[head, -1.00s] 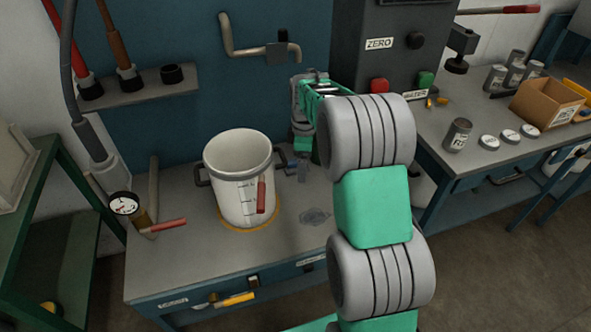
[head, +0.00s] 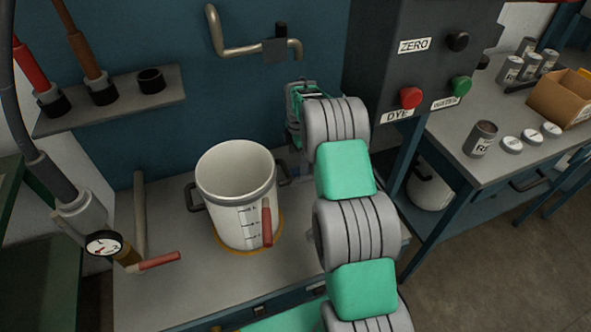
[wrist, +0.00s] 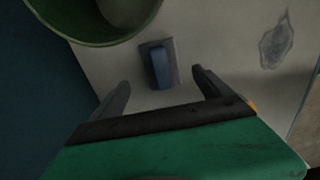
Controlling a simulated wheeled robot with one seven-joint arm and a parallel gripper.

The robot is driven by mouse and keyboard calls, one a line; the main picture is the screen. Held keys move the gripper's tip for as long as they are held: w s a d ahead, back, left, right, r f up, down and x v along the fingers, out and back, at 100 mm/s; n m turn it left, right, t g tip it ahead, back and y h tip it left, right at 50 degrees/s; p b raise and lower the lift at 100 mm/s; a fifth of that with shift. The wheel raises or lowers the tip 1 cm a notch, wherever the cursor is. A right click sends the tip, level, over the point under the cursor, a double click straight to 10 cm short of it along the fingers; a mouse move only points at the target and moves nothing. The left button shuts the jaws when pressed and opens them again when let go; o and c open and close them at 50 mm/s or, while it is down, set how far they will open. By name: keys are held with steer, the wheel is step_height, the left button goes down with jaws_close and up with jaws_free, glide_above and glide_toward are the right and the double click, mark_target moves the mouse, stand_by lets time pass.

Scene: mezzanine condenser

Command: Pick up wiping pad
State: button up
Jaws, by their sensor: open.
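The wiping pad (wrist: 160,66) lies on the bench top in the wrist view, a grey flat plate with a raised blue grip. My gripper (wrist: 163,92) is open above the bench, its two dark fingers apart to the left and right of the pad's near side. The pad is not between closed jaws and shows a gap from both fingers. In the head view my arm and gripper hide most of the area right of the white vessel, and I cannot make out the pad clearly there.
A white graduated vessel (head: 236,185) stands on the bench, left of my gripper. A round green-looking rim (wrist: 95,42) is close at top left in the wrist view. A grey stain (wrist: 276,43) lies right of the pad. A control box (head: 425,60) with buttons hangs at right.

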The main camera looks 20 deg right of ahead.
mark_target(298, 169)
step_height(298, 169, down, 6)
steer(key=shift+s+f, duration=0.1)
steer(key=shift+f, duration=0.05)
steer(key=shift+c, duration=0.6)
steer(key=c, duration=1.4)
